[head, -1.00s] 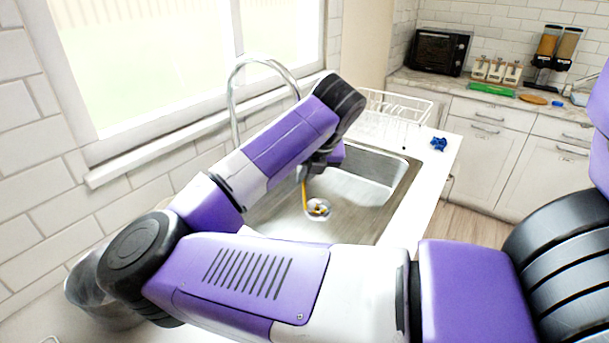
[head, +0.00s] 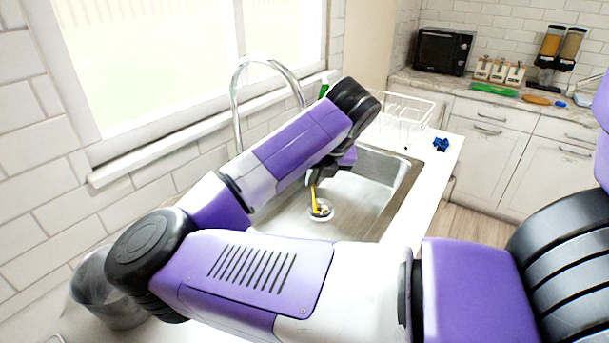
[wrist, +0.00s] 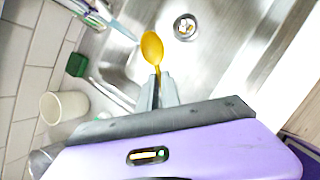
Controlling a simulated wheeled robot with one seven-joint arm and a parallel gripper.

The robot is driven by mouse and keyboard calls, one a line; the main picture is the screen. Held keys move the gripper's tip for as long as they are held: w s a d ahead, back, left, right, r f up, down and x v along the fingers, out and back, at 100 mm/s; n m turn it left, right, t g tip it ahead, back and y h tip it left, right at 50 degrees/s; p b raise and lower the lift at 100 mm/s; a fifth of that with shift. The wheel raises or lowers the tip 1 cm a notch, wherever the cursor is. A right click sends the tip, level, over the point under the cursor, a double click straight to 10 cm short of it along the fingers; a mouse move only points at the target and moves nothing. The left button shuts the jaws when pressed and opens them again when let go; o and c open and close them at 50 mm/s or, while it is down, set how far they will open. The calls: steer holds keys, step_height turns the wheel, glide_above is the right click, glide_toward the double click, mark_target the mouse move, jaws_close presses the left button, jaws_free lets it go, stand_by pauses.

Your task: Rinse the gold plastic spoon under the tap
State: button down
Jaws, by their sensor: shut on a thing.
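The gold spoon (wrist: 152,47) is held in my gripper (wrist: 157,88), which is shut on its handle. Its bowl points away from the gripper, over the metal sink. In the head view the spoon (head: 315,197) hangs down into the sink (head: 362,216), in line with the drain (head: 321,212). The drain also shows in the wrist view (wrist: 185,27), apart from the spoon's bowl. The tap (head: 264,62) arches up behind my arm; its outlet end is hidden by the arm. I see no water running.
A white dish rack (head: 405,118) stands beyond the sink, with a blue item (head: 441,144) on the counter nearby. A metal pot (head: 105,295) is at the lower left. The wrist view shows a white cup (wrist: 64,107) and a green block (wrist: 76,65) by the wall.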

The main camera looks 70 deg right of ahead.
steer(key=s+a, duration=0.4)
steer(key=shift+s+a, duration=0.2)
steer(key=shift+s, duration=0.1)
stand_by(0.4)
stand_by(1.1)
steer(key=s+r+p, duration=0.1)
steer(key=a+r+p, duration=0.1)
steer(key=p, duration=0.1)
steer(key=s+a+r+p, duration=0.1)
steer(key=p, duration=0.1)
steer(key=shift+s+a+r, duration=0.25)
steer(key=shift+s, duration=0.05)
steer(key=p, duration=0.4)
steer(key=shift+s+a+r, duration=0.35)
steer(key=shift+s+r, duration=0.05)
steer(key=shift+s+a+p, duration=0.1)
steer(key=shift+s+p, duration=0.05)
steer(key=shift+p, duration=0.4)
steer(key=shift+f, duration=0.15)
